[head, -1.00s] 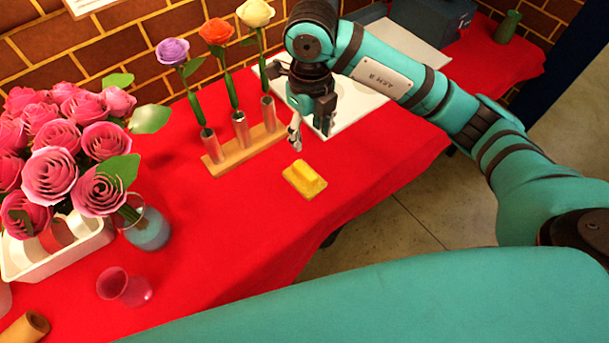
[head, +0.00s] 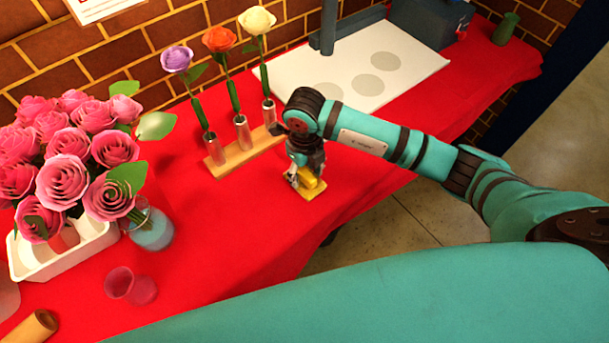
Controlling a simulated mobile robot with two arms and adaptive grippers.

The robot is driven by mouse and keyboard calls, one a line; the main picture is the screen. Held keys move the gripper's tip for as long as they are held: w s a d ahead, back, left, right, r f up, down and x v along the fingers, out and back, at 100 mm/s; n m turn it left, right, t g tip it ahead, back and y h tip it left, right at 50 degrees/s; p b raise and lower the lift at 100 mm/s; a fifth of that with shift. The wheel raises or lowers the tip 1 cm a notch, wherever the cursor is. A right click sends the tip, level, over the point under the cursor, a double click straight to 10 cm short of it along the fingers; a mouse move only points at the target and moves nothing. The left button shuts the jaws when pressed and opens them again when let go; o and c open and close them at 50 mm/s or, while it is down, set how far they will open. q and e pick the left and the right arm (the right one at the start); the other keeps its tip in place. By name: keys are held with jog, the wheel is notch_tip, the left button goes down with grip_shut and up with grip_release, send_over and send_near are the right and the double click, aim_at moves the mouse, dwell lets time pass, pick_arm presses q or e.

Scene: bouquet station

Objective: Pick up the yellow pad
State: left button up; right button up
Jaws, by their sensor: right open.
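The yellow pad (head: 313,184) lies on the red tablecloth, in front of the wooden flower stand. It has a flat base with a raised block on top. My right gripper (head: 305,181) is right over the pad, pointing down, with its fingers open at the raised block. The gripper hides the pad's far left part. I cannot tell whether a finger touches it. My left gripper is not in view.
The wooden stand (head: 217,167) with three flowers in metal tubes is just behind left. A white board (head: 300,72) with grey circles lies behind. A vase (head: 153,232), pink cup (head: 130,287) and white tray (head: 40,262) stand left. The table's edge is close on the right.

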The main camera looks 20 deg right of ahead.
aim_at(304, 171)
jog(key=shift+f, duration=0.15)
grip_shut()
dwell(0.4)
jog(key=shift+r, duration=0.7)
notch_tip(304, 171, up, 2)
jog(key=shift+r+b, duration=0.2)
jog(key=shift+b, duration=0.35)
jog(key=s+a+r+b, duration=0.1)
jog(key=s+a+b, duration=0.1)
jog(key=s+a, duration=0.7)
jog(key=s, duration=0.4)
jog(key=shift+a+r, duration=0.15)
